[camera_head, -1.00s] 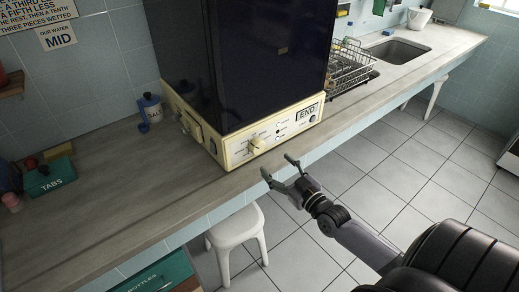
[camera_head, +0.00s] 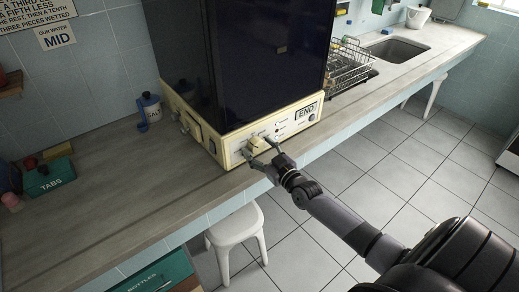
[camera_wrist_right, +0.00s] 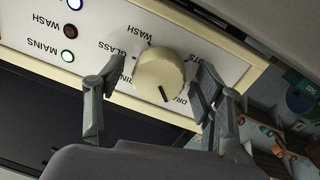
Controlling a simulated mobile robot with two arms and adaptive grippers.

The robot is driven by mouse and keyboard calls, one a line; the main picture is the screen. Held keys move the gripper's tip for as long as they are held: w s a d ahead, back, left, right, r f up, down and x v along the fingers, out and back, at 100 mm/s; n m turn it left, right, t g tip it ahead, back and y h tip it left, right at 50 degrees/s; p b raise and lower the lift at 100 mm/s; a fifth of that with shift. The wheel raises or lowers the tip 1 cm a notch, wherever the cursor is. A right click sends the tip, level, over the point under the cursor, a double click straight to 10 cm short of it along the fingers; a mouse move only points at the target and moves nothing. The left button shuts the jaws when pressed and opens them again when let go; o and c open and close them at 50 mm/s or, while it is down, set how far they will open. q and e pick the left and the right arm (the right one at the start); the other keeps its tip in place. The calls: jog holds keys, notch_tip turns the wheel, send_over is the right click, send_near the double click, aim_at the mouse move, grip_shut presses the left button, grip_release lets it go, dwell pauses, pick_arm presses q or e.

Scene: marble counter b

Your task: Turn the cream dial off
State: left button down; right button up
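The cream dial (camera_head: 257,144) sits on the front panel of the cream-based machine (camera_head: 232,152) on the counter. In the right wrist view the dial (camera_wrist_right: 158,75) is round with a dark pointer line toward the lower edge, among labels partly reading WASH, GLASS and DRAIN. My right gripper (camera_head: 258,151) is at the panel, open. In the right wrist view its two fingers (camera_wrist_right: 153,80) stand on either side of the dial with a gap on each side. My left gripper is not in view.
The counter (camera_head: 110,185) is mostly bare left of the machine. A green TABS box (camera_head: 48,177) and a SALT container (camera_head: 149,107) stand there. A dish rack (camera_head: 347,68) and sink (camera_head: 397,50) are to the right. A white stool (camera_head: 235,227) stands below the counter edge.

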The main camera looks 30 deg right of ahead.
jog(key=c, duration=1.1)
jog(key=shift+o, duration=0.2)
jog(key=shift+m, duration=0.3)
jog(key=m, duration=0.8)
jog(key=o, duration=1.2)
jog(key=shift+c, duration=0.2)
